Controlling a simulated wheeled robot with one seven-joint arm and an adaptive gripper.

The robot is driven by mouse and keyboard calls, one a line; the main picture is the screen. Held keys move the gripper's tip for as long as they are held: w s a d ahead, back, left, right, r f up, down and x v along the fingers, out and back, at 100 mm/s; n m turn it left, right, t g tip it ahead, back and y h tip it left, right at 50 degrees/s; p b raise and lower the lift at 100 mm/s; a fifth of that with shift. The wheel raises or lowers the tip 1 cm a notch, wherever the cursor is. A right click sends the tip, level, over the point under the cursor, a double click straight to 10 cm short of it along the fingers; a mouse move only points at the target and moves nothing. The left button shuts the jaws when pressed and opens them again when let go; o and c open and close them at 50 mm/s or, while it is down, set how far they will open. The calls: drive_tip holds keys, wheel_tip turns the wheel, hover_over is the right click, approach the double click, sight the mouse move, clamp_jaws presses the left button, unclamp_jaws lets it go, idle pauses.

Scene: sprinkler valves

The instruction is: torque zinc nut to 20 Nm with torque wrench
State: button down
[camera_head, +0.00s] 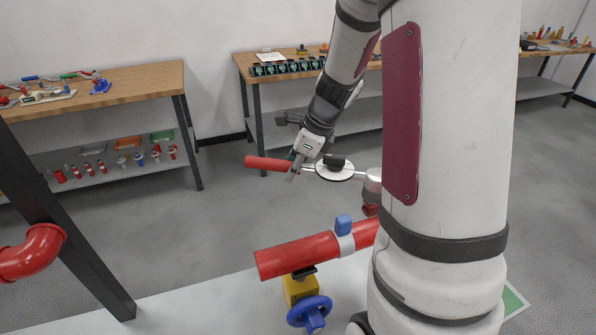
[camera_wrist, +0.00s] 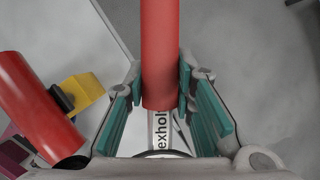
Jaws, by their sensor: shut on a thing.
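The torque wrench has a red handle (camera_head: 266,163) and a round white dial with a black knob (camera_head: 334,172). It lies about level above the floor, its dial end toward the right. My gripper (camera_head: 297,168) is shut on it at the inner end of the handle. In the wrist view the red handle (camera_wrist: 160,60) and the lettered silver shaft (camera_wrist: 160,132) run between my teal finger pads (camera_wrist: 160,95). The wrench's right end passes toward a grey fitting (camera_head: 373,182), partly behind my arm. I cannot make out the zinc nut or whether the wrench sits on it.
A red pipe (camera_head: 297,256) with a blue-topped clamp (camera_head: 343,230) stands below, on a yellow valve body (camera_head: 300,288) with a blue handwheel (camera_head: 310,312). The pipe also shows in the wrist view (camera_wrist: 35,110). Workbenches (camera_head: 130,85) stand behind. A dark post (camera_head: 70,220) is at left.

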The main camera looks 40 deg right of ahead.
drive_tip(key=shift+w+d+r+m+h, duration=0.1)
drive_tip(key=shift+w+d+m+h, duration=0.1)
drive_tip(key=shift+w+d+m, duration=0.45)
drive_tip(key=shift+w+d+f+m+h, duration=0.15)
drive_tip(key=shift+w+d+m, duration=0.25)
drive_tip(key=shift+d, duration=0.5)
drive_tip(key=shift+w+d+r+m+h, duration=0.15)
drive_tip(key=shift+w+d+m+h, duration=0.1)
drive_tip(key=shift+w+d+m, duration=0.4)
drive_tip(key=shift+s+d, duration=0.15)
drive_tip(key=shift+s, duration=0.05)
drive_tip(key=shift+r, duration=0.15)
